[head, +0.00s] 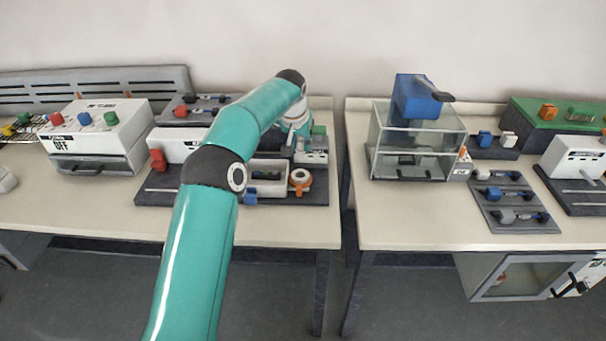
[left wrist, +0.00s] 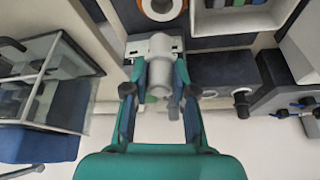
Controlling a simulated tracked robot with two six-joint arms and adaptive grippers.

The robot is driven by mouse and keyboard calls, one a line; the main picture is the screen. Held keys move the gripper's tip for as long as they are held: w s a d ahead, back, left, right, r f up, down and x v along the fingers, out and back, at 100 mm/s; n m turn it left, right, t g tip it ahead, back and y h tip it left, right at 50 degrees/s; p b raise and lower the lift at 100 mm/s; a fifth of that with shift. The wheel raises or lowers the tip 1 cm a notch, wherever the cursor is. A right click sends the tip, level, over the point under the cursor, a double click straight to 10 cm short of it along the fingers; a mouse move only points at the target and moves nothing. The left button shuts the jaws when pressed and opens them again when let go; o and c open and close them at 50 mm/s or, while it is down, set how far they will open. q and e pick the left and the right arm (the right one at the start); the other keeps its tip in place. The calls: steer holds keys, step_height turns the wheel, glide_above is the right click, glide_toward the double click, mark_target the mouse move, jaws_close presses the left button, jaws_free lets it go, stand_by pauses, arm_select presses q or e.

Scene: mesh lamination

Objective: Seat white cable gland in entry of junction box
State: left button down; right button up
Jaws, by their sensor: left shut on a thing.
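My left gripper (left wrist: 158,98) is shut on a pale grey-white round piece, which I take for the white cable gland (left wrist: 160,72). The gland sits between the two fingers, with its far end at a small white box (left wrist: 133,48) in the left wrist view. That box, likely the junction box, stands near the right end of the left table in the head view (head: 315,157). My left gripper (head: 297,128) is close by it there, partly hidden by my own arm. Whether the gland is inside an entry or only against the box cannot be told. My right gripper does not show.
An open pale tray (head: 268,172) and an orange-rimmed round piece (head: 300,180) lie in front of the box. A glass case (head: 410,165) with a blue item (head: 415,98) on top stands on the right table. A gap separates the tables.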

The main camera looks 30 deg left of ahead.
mark_target(299, 150)
arm_select(q)
step_height(299, 150, down, 4)
steer(key=shift+f, duration=0.2)
step_height(299, 150, down, 3)
steer(key=shift+s+f, duration=0.1)
steer(key=shift+s+d+f, duration=0.1)
steer(key=shift+s+f, duration=0.1)
steer(key=shift+f, duration=0.4)
steer(key=c, duration=1.2)
jaws_free()
steer(key=shift+w+f, duration=0.1)
steer(key=shift+f, duration=0.05)
steer(key=shift+w, duration=0.1)
